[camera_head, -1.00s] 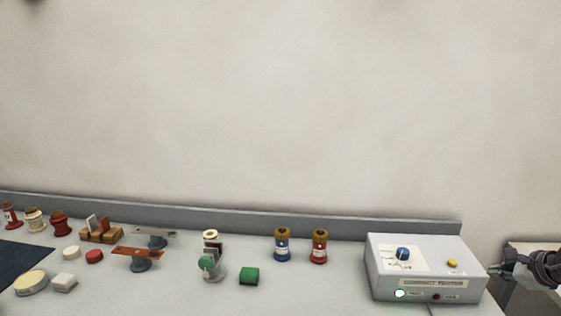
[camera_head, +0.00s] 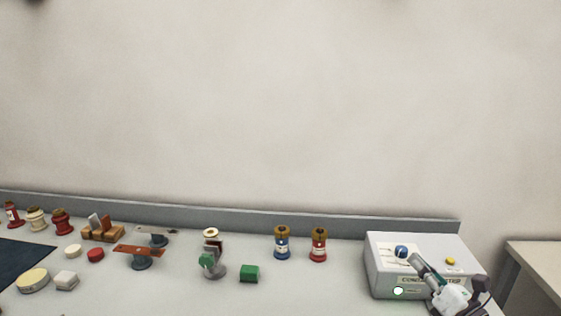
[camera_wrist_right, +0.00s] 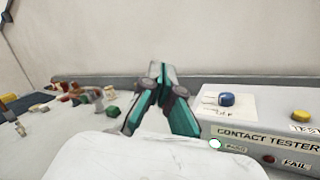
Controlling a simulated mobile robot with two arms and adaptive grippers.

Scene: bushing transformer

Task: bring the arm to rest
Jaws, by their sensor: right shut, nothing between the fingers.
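My right gripper (camera_head: 418,264) is in front of the contact tester (camera_head: 380,268) at the right end of the bench, in the head view. It covers part of the tester's front and top. In the right wrist view its teal fingers (camera_wrist_right: 158,78) come together at the tips with nothing between them. The tester (camera_wrist_right: 255,128) stands to the right of the fingers there, with its blue knob (camera_wrist_right: 227,99), yellow button (camera_wrist_right: 300,116) and a lit white lamp (camera_wrist_right: 215,144). My left gripper is not in view.
A blue bushing (camera_head: 282,244) and a red bushing (camera_head: 318,246) stand left of the tester. A green block (camera_head: 249,274) lies near a grey stand (camera_head: 214,268). Several parts sit farther left by a dark mat (camera_head: 20,262). A low ledge (camera_head: 250,220) runs along the back.

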